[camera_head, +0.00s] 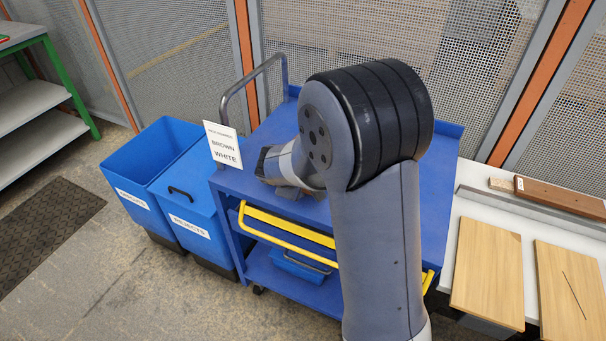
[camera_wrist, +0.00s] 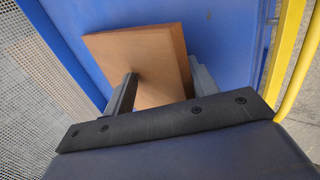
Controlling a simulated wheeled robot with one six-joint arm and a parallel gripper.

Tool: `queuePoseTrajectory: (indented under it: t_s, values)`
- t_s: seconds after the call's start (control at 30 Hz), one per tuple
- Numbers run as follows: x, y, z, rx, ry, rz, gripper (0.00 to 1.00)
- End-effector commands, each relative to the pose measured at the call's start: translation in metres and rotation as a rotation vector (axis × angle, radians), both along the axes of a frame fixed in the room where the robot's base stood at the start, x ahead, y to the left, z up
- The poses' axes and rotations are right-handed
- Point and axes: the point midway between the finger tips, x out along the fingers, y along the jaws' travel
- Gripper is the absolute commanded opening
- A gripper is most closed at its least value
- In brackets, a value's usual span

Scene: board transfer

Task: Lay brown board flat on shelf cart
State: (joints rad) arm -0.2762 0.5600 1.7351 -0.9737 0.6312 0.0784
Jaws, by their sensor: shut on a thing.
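The brown board (camera_wrist: 135,52) shows in the wrist view, between the two dark fingers of my gripper (camera_wrist: 163,88). The gripper is shut on it. Behind the board is the blue top of the shelf cart (camera_wrist: 232,45). In the head view my gripper (camera_head: 298,188) is low over the top of the blue shelf cart (camera_head: 268,128), near its front left part. My arm hides the board there. I cannot tell whether the board touches the cart top or how flat it is.
A sign reading brown and white (camera_head: 224,146) stands at the cart's left corner. Yellow bars (camera_head: 290,226) cross its front. A blue rejects bin (camera_head: 188,205) and another blue bin (camera_head: 135,180) stand left. Light boards (camera_head: 487,272) and a brown piece (camera_head: 560,196) lie on the right bench.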

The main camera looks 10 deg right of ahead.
Motion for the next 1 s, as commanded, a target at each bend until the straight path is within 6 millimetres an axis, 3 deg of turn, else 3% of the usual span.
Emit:
queuePoseTrajectory:
  t_s: [1.0]
  values:
    - [-0.0068, 0.0005, -0.0015, 0.102, 0.154, -0.007, 0.38]
